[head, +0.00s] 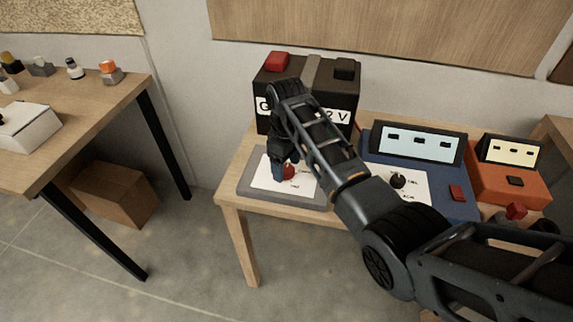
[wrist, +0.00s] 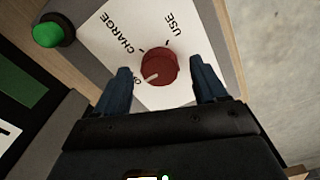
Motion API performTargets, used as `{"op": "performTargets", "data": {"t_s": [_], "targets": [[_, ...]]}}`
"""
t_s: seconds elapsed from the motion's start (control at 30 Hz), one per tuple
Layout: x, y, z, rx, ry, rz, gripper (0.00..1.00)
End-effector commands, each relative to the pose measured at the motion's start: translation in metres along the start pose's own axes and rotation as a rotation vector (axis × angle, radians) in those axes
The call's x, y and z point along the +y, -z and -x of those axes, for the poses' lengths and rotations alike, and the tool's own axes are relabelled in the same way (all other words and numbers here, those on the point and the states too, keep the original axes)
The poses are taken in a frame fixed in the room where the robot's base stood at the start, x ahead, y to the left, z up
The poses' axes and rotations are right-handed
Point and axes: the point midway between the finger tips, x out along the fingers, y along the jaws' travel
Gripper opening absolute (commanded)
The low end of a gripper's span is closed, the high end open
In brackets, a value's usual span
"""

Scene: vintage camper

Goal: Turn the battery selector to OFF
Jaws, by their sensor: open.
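The battery selector is a red round knob (wrist: 158,67) on a white label plate (wrist: 110,22) marked CHARGE and USE, plus a label starting with O that is partly hidden by the left finger. The white line on the knob points down and left, toward that O label. My gripper (wrist: 160,80) is open, with one blue finger on each side of the knob and gaps showing between. In the head view my gripper (head: 283,165) is down over the selector panel (head: 312,199) and partly hides the red knob (head: 289,173).
A black battery box (head: 340,93) with red and black terminals stands behind the panel. A blue device (head: 415,145) with a black knob and an orange device (head: 497,183) stand to the right. In the wrist view a green button (wrist: 47,34) is at upper left.

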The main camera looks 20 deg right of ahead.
Motion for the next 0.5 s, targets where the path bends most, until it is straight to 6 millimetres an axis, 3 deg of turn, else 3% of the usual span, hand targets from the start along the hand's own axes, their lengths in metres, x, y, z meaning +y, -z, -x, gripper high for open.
{"op": "performTargets", "data": {"t_s": [0.3, 0.5], "targets": [[0.001, 0.000, 0.049, 0.003, -0.002, 0.000, 0.71], [0.001, 0.000, 0.069, 0.002, -0.001, -0.001, 0.71]]}}
